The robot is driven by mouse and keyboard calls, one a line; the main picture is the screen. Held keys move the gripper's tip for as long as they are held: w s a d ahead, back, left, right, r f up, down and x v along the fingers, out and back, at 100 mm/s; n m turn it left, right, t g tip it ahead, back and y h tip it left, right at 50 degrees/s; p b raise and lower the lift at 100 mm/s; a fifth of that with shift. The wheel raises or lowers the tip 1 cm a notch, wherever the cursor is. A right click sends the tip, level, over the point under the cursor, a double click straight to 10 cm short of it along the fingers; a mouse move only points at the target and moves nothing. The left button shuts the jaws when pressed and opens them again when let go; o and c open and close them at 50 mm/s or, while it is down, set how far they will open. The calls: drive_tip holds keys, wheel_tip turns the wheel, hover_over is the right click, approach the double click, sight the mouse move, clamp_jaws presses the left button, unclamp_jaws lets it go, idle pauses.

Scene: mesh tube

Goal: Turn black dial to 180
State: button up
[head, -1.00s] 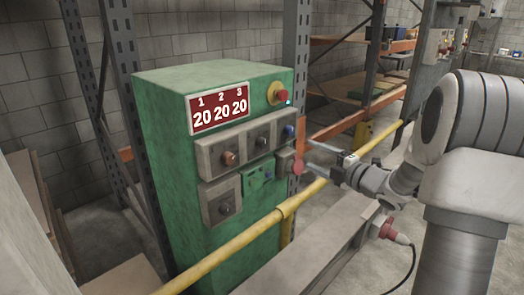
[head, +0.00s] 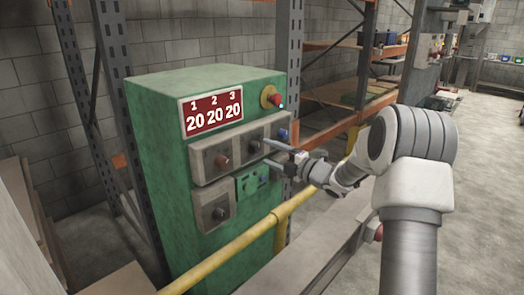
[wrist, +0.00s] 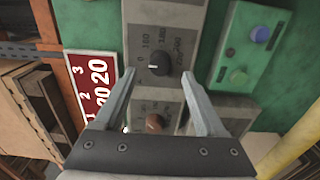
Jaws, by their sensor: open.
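The black dial (wrist: 160,63) sits on a grey box on the green cabinet, with a printed scale beside it that includes 0 and 180. Its white pointer mark faces left in the wrist view. My gripper (wrist: 159,74) is open and empty, its two fingertips spread on either side of the dial, apart from it in the picture. I cannot tell how far the tips are from the panel. In the head view my gripper (head: 264,152) is at the right part of the upper dial row and partly hides the dial.
A copper dial (head: 223,161) is on the same row, and another black dial (head: 219,213) is on the lower box. The red display (head: 212,112) reads 20 20 20. A red emergency button (head: 275,99) is above. A yellow rail (head: 225,255) crosses in front of the cabinet.

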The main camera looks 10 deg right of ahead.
sight(259, 148)
drive_tip(key=shift+x, duration=1.95)
drive_tip(key=shift+s, duration=0.1)
clamp_jaws()
